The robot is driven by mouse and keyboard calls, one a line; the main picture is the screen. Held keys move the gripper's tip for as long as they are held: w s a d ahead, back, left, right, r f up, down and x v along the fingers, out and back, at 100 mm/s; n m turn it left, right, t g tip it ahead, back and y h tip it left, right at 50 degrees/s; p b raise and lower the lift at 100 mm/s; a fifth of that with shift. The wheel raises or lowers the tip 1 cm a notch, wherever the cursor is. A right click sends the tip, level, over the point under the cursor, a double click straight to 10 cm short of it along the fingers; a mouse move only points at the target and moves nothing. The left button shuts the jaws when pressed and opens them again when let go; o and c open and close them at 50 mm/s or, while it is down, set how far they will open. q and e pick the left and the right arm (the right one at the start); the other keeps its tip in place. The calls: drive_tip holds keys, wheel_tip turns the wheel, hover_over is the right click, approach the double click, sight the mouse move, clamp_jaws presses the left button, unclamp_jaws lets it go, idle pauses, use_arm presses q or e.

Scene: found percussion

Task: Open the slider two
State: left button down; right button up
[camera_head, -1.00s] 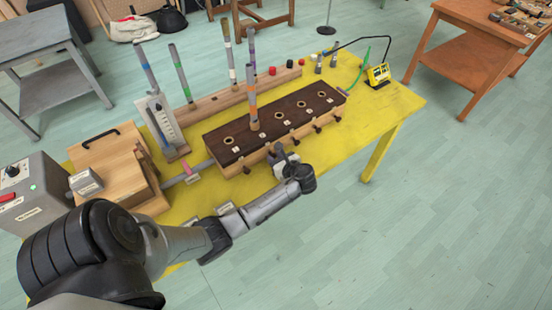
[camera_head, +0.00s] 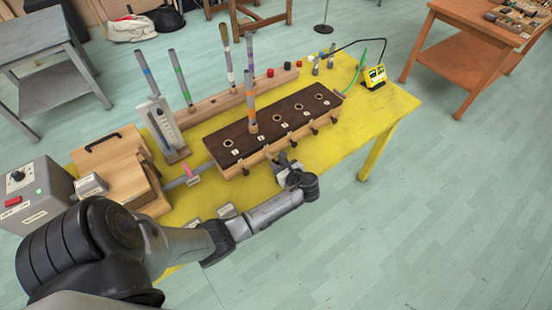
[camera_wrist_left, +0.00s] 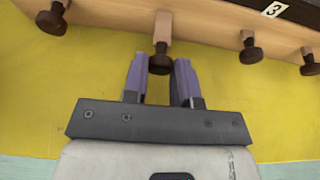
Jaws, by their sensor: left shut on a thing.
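The wooden chest with a dark top (camera_head: 285,117) stands on the yellow table, with a row of slider knobs along its front. Slider two is the pale wooden bar (camera_wrist_left: 162,27) with a dark round knob, left of the slider beside the label 3 in the left wrist view. Its bar sticks out farther than the neighbouring one. My left gripper (camera_wrist_left: 160,65) is shut on that knob, one finger on each side. In the head view the gripper (camera_head: 283,161) is at the chest's front and partly hides the knob. My right gripper is not in view.
Neighbouring knobs (camera_wrist_left: 250,53) (camera_wrist_left: 52,20) stand close on both sides. A tube (camera_head: 251,105) stands upright in the chest; more tubes stand in a rack behind. A wooden bellows box (camera_head: 105,158) and grey box (camera_head: 38,190) are at left. The table's right front is clear.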

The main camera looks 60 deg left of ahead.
use_arm(q)
drive_tip(key=c, duration=0.9)
unclamp_jaws()
drive_tip(key=p+v, duration=0.2)
drive_tip(key=v, duration=1.1)
drive_tip(key=shift+d, duration=0.4)
drive_tip(key=shift+r, duration=0.15)
